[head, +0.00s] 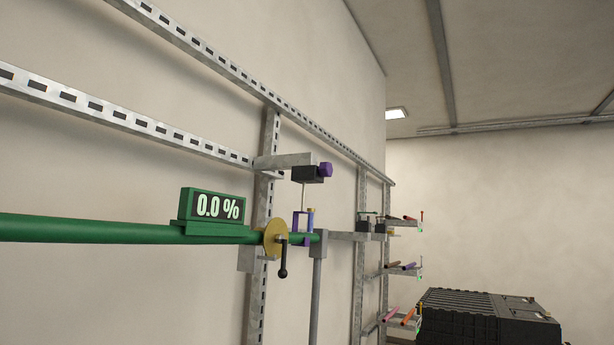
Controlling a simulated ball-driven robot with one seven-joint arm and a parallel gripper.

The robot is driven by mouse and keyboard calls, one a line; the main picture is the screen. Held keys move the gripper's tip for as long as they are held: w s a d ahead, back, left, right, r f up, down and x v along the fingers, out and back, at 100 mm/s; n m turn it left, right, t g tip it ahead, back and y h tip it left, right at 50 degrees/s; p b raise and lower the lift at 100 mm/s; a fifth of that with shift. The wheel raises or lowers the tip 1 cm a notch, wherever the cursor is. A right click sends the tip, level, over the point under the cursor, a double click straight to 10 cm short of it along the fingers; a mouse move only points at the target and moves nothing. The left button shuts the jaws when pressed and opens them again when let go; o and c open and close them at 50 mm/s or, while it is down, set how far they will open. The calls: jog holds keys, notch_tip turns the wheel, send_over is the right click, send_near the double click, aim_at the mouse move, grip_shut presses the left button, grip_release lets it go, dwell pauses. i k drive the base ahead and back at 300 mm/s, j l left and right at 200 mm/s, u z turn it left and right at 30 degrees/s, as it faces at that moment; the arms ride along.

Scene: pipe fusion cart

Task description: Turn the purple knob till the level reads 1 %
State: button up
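The purple knob (325,169) sits on the right side of a small black block (307,174) under a grey bracket arm. A thin rod runs down from the block to a purple clamp (301,228) near the end of the green pipe. The level display (217,207) is a green box on top of the pipe, and it reads 0.0 %. My gripper is not in view, so nothing shows at the knob.
The green pipe (100,230) runs along the left wall. A yellow disc (275,238) with a black crank handle (282,272) is on it. Slotted rails cross the wall. Shelves with coloured rods (401,266) and black crates (485,318) stand farther right.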

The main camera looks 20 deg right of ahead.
aim_at(325, 168)
jog(key=i+l, duration=0.3)
jog(key=i+l+u, duration=0.1)
jog(key=i+l, duration=0.15)
jog(key=l, duration=0.2)
jog(key=i+l, duration=0.3)
